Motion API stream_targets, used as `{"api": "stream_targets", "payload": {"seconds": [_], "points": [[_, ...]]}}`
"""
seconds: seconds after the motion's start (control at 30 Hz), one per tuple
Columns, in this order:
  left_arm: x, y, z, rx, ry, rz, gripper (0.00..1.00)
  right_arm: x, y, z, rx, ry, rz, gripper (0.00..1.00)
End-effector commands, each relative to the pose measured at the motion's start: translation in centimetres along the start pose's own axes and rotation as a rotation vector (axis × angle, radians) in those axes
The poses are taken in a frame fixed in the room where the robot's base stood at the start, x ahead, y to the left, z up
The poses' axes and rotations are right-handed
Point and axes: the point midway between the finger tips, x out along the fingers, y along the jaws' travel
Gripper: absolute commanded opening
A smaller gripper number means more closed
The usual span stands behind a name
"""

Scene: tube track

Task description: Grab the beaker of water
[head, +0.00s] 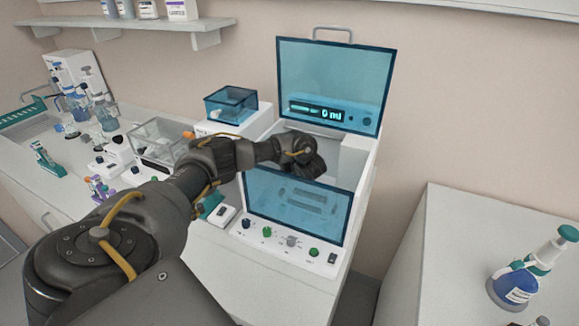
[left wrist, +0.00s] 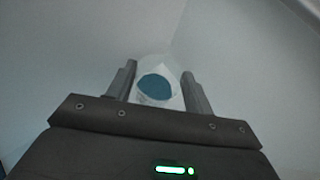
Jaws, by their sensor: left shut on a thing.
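The beaker (left wrist: 155,88) shows in the left wrist view as a pale, clear-walled vessel with blue water inside. My left gripper (left wrist: 159,70) is shut on it, with one finger on each side. In the head view my left gripper (head: 308,166) reaches down into the open white box-shaped machine (head: 352,165), between its raised blue lid and its blue front panel. The beaker is hidden there by the gripper and the front panel. My right gripper is not in view.
The raised lid (head: 333,80) stands behind my gripper with a display reading 0 ml. A small blue-lidded device (head: 231,104) and a clear box (head: 158,140) stand to the left. Glassware crowds the far left.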

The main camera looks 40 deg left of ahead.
Motion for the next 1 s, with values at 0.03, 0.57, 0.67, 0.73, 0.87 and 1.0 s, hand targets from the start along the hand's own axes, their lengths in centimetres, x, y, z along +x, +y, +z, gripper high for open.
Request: {"api": "stream_targets", "payload": {"seconds": [0.03, 0.57, 0.67, 0.73, 0.87, 1.0], "points": [[-0.1, 0.0, 0.1, 0.001, 0.000, 0.000, 0.19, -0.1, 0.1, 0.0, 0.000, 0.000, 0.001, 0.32], [-4.4, 0.0, 0.0, 0.005, 0.004, -0.001, 0.19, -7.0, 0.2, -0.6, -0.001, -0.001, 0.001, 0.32], [-5.5, 0.0, 1.7, -0.001, 0.000, 0.001, 0.19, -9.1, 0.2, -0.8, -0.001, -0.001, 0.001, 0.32], [-6.2, 0.0, 3.0, -0.002, 0.000, 0.000, 0.19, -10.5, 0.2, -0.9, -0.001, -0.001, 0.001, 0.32], [-7.3, -0.1, 4.7, -0.001, 0.005, 0.000, 0.19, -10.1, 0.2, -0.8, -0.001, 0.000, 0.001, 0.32], [-8.3, -0.1, 6.7, -0.002, 0.004, -0.001, 0.19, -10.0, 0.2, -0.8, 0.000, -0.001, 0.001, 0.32]]}}
